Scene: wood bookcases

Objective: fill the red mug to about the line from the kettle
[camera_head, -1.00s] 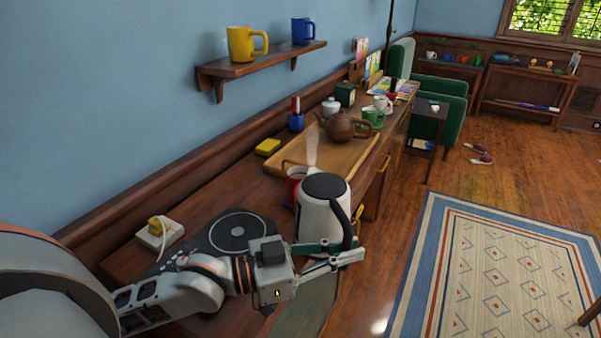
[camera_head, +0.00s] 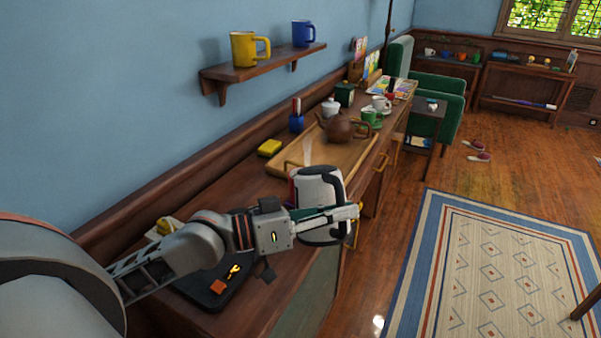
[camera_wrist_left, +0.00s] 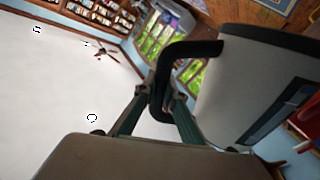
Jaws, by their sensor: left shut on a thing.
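The white kettle (camera_head: 318,187) with black trim is held up over the desk's front part, tilted from upright. My left gripper (camera_head: 346,213) is shut on its black handle; the handle also shows between the fingers in the left wrist view (camera_wrist_left: 186,52). The red mug (camera_head: 292,190) is mostly hidden behind the kettle, only a thin red strip showing. Part of a red thing, likely the mug (camera_wrist_left: 304,122), is at the right edge of the wrist view. The mug's inside, its line, the spout and any stream are hidden. My right gripper is not in view.
A wooden tray (camera_head: 345,160) with a brown teapot (camera_head: 342,128) lies behind the mug. A yellow sponge (camera_head: 269,147) and a blue holder (camera_head: 296,122) stand near the wall. A dark pad (camera_head: 200,290) with orange items lies below my arm. A shelf holds a yellow mug (camera_head: 246,49) and a blue mug (camera_head: 303,32).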

